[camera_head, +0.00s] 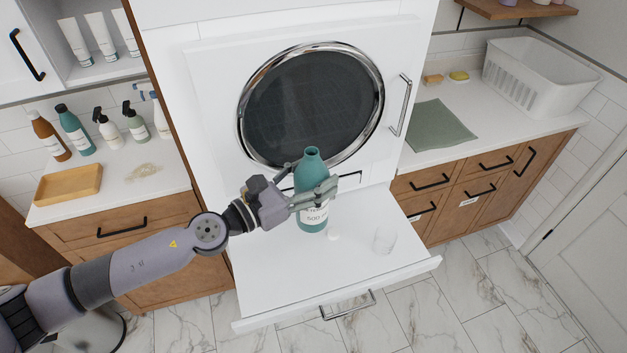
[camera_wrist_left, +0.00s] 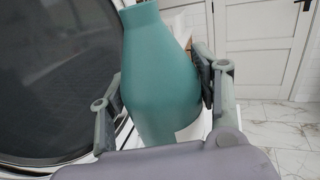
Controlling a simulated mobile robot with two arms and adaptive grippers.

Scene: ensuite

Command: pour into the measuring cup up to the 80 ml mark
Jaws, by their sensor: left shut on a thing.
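A teal bottle (camera_head: 312,178) with a white label stands upright in my left gripper (camera_head: 318,191), over the white pull-out shelf (camera_head: 270,270). Its top looks open, with no cap showing. I cannot tell whether its base touches the shelf. In the left wrist view the bottle (camera_wrist_left: 160,70) fills the space between the two fingers (camera_wrist_left: 163,98), which press on its sides. A small clear measuring cup (camera_head: 384,240) stands on the shelf to the right of the bottle. Its marks and contents are too small to make out. My right gripper does not show.
A washer with a round dark door (camera_head: 312,105) is behind the shelf. Several bottles (camera_head: 75,128) and a wooden tray (camera_head: 70,185) stand on the left counter. A green cloth (camera_head: 440,125) and a white basket (camera_head: 538,77) are on the right counter. The shelf's front is clear.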

